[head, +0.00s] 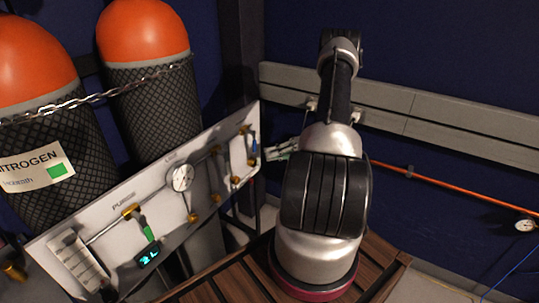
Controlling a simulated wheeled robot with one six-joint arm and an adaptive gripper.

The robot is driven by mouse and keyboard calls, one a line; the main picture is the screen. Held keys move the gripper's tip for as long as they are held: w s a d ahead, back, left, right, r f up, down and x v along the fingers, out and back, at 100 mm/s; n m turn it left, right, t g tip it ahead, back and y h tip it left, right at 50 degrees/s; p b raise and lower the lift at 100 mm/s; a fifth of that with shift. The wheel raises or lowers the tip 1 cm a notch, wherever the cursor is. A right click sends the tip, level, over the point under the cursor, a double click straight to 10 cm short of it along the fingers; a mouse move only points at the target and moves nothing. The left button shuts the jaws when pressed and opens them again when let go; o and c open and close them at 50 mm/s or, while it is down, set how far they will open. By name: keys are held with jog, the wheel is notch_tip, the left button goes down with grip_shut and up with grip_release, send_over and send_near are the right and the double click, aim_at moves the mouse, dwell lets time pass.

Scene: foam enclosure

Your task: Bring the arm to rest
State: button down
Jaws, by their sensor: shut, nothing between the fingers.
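My arm rises from its round base on the wooden slatted deck (235,283) and reaches up and away toward the back wall. My gripper (281,151) shows in the head view as a small grey shape just left of my arm, near the right end of the white gas panel (150,205). It is shut with nothing held. Part of the wrist behind it is hidden by my arm. I cannot tell whether the gripper touches the panel or is only in front of or behind its edge.
Two orange-topped cylinders (150,95) (45,130) stand at left behind a chain (110,92). The panel carries a gauge (180,177), valves and a green-tagged display (148,254). A grey rail (440,115) and an orange pipe (455,185) run along the blue wall.

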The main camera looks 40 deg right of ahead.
dwell(0.4)
jog(key=s+a+f+m+g+h, duration=0.1)
jog(key=s+a+f+m+g, duration=0.15)
jog(key=s+f+m, duration=0.2)
jog(key=s+r+g+h, duration=0.3)
jog(key=s+r+g, duration=0.2)
jog(key=s+r, duration=0.15)
jog(key=s+a+r+n+t+h, duration=0.1)
jog(key=s+a+r+n+h, duration=0.2)
jog(key=r, duration=0.6)
jog(key=s+a+r+n+t+h, duration=0.2)
jog(key=s+a+r+n+h, duration=0.1)
jog(key=r, duration=0.7)
jog(key=s+a+r+n+t+h, duration=0.1)
jog(key=s+a+r+n+h, duration=0.1)
jog(key=a+r+h, duration=0.3)
notch_tip(320, 180, up, 5)
jog(key=shift+s+a+f+n+h, duration=0.15)
jog(key=shift+s+a+n+h, duration=0.1)
jog(key=shift+s+n+h, duration=0.2)
